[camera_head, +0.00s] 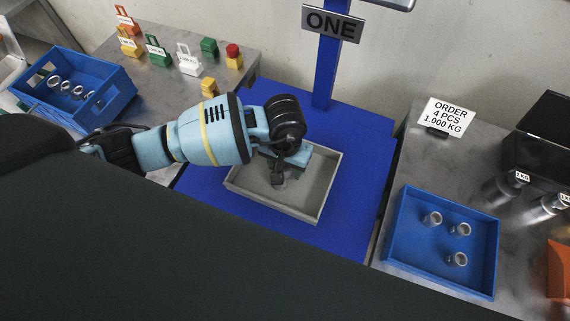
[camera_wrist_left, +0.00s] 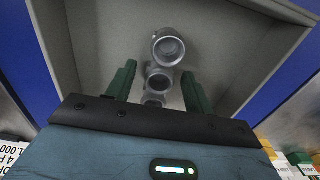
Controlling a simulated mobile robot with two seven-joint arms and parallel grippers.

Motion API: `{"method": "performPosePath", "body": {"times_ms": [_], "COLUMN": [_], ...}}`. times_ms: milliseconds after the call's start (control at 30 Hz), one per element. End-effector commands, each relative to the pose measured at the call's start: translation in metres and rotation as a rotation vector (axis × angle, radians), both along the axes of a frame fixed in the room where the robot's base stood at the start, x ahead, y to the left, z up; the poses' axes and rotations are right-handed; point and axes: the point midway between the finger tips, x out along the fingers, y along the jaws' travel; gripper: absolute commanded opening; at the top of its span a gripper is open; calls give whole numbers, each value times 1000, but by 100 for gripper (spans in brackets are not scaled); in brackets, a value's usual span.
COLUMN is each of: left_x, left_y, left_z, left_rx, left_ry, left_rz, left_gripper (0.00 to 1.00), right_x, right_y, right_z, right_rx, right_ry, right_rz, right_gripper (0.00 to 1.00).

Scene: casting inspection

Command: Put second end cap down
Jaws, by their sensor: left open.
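My left gripper (camera_head: 279,178) points down into a shallow grey tray (camera_head: 324,190) on a blue surface. In the left wrist view its two green fingers are open and apart. A silvery metal end cap (camera_wrist_left: 158,80) lies between them on the floor of the grey tray, which also shows there (camera_wrist_left: 85,25). Another silvery end cap (camera_wrist_left: 168,47) lies just beyond it, close to or touching it. A further metal edge (camera_wrist_left: 153,99) shows nearer the palm, mostly hidden. In the head view the gripper covers most of the parts. My right gripper is in neither view.
A blue crate (camera_head: 112,107) with several metal parts stands at left. A blue tray (camera_head: 411,245) with three metal parts is at right, below an order card (camera_head: 447,117). A blue post (camera_head: 327,75) with a "ONE" sign (camera_head: 333,23) rises behind the grey tray. Coloured tagged blocks stand back left.

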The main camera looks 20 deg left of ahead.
Motion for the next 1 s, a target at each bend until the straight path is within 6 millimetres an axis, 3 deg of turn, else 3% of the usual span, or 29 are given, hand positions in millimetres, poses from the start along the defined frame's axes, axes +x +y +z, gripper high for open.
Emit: {"method": "performPosePath", "body": {"times_ms": [167,600,800,1000], "left_x": [1,1,1,0], "left_y": [0,0,0,0], "left_z": [18,101,119,123], "left_rx": [-1,0,0,0], "left_ry": [-4,-4,-1,0], "left_rz": [-1,0,0,1], "left_gripper": [52,52,52,52], "right_x": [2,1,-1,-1], "right_y": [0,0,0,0], "right_z": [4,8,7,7], "right_rx": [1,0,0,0], "right_ry": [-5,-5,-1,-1], "right_rz": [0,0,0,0], "right_gripper": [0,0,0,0]}}
